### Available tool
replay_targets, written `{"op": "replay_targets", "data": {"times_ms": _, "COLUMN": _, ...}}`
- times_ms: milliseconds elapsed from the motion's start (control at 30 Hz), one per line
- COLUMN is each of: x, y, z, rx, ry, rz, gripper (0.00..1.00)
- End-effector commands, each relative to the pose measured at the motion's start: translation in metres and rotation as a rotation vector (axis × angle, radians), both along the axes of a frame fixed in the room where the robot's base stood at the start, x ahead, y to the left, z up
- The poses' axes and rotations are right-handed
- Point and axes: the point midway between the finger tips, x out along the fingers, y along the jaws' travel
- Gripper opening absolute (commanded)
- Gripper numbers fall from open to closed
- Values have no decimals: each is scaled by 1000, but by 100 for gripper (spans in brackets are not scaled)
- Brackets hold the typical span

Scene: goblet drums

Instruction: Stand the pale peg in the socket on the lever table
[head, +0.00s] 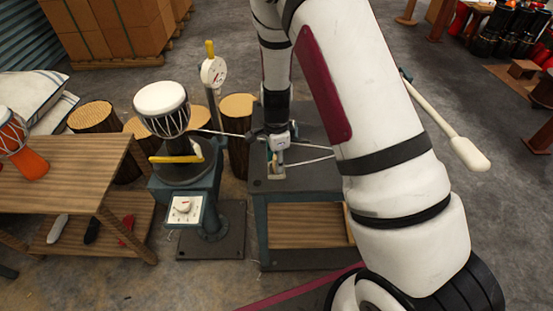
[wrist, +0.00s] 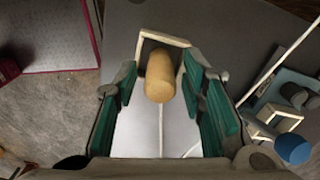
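A pale tan peg (wrist: 160,76) with a rounded end lies between the fingers of my gripper (wrist: 162,85) in the wrist view. The fingers have green pads and stand apart, with a narrow gap showing on each side of the peg. In the head view my gripper (head: 274,146) is low over the lever table (head: 315,182), and the peg there is too small to make out surely. A pale square outline (wrist: 165,38) shows just beyond the peg. Another pale square frame (wrist: 277,113) stands at the right. I cannot tell which is the socket.
A press-like stand with a white-topped drum (head: 161,103) and a dial (head: 184,209) is left of the table. A wooden bench (head: 65,160) stands farther left. A blue knob (wrist: 293,148) is at the right in the wrist view. Thin pale rods cross near the gripper.

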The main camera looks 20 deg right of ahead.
Motion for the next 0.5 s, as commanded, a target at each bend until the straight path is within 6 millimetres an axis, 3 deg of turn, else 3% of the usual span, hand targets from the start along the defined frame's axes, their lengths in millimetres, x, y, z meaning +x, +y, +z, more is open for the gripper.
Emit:
{"op": "replay_targets", "data": {"times_ms": 300, "x": 0, "y": 0, "z": 3, "rx": 0, "ry": 0, "rz": 0, "gripper": 40}}
{"op": "replay_targets", "data": {"times_ms": 500, "x": 1, "y": 0, "z": 27, "rx": 1, "ry": -4, "rz": 1, "gripper": 40}}
